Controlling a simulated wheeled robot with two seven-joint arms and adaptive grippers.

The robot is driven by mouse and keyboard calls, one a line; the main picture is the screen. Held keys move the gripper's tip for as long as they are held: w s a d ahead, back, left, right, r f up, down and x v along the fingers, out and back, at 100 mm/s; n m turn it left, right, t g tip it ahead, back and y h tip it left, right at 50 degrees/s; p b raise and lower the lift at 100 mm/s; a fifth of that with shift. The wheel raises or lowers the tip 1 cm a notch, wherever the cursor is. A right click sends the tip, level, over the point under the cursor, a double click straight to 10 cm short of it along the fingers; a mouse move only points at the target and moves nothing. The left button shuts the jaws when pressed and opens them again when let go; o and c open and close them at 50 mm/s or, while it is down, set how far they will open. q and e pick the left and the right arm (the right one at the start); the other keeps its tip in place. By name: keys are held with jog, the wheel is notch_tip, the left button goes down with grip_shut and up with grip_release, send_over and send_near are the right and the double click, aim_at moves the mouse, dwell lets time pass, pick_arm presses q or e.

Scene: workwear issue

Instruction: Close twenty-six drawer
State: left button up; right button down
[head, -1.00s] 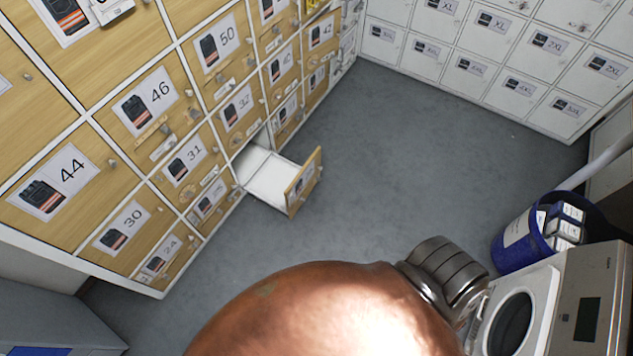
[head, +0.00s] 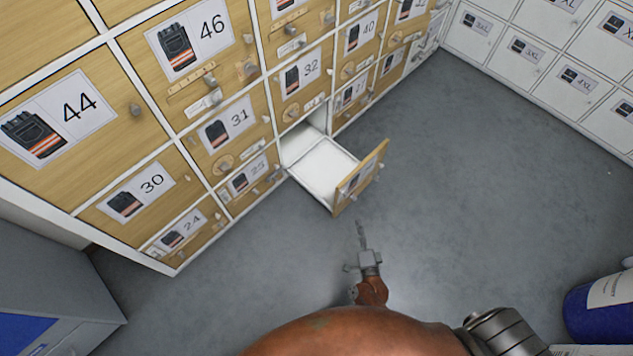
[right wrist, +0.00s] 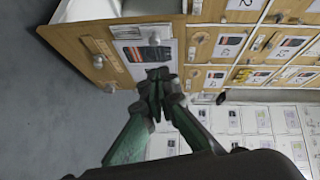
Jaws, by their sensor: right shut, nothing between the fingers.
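One drawer (head: 318,170) in the bottom row of the wooden cabinet is pulled out, its white inside empty where it shows. Its wooden front (head: 362,178) carries a picture label and a small knob; I cannot read the number. It sits just right of drawer 25 (head: 247,178). My right gripper (head: 361,228) is shut and empty, below and apart from that front in the head view. In the right wrist view, the shut fingertips (right wrist: 156,78) point at a labelled wooden front (right wrist: 135,50); I cannot tell whether they touch it. My left gripper is out of view.
Closed numbered drawers such as 31 (head: 228,125) surround the opening. White lockers (head: 570,75) stand at the right. A blue bin (head: 600,310) is at the lower right, a grey cabinet (head: 60,300) at the lower left. The grey floor (head: 450,170) beside the drawer is clear.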

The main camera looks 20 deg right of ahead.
jog(key=w+d+r+m+h+b, duration=0.2)
jog(key=m, duration=0.2)
jog(key=b, duration=0.3)
send_near(351, 178)
jog(key=w+d+f, duration=0.1)
jog(key=d, duration=0.3)
jog(key=w, duration=0.1)
jog(key=w+a, duration=0.1)
jog(key=w, duration=0.1)
jog(key=shift+w+a+t+b, duration=0.1)
jog(key=shift+w+t+b, duration=0.15)
jog(key=shift+t+b, duration=0.1)
jog(key=shift+w+a+r, duration=0.1)
jog(key=shift+w+a, duration=0.05)
jog(key=shift+w, duration=0.25)
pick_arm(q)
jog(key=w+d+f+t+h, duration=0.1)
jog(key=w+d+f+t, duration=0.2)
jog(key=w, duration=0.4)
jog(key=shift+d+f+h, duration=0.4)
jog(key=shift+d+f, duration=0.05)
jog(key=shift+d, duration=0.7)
pick_arm(e)
jog(key=shift+w, duration=0.1)
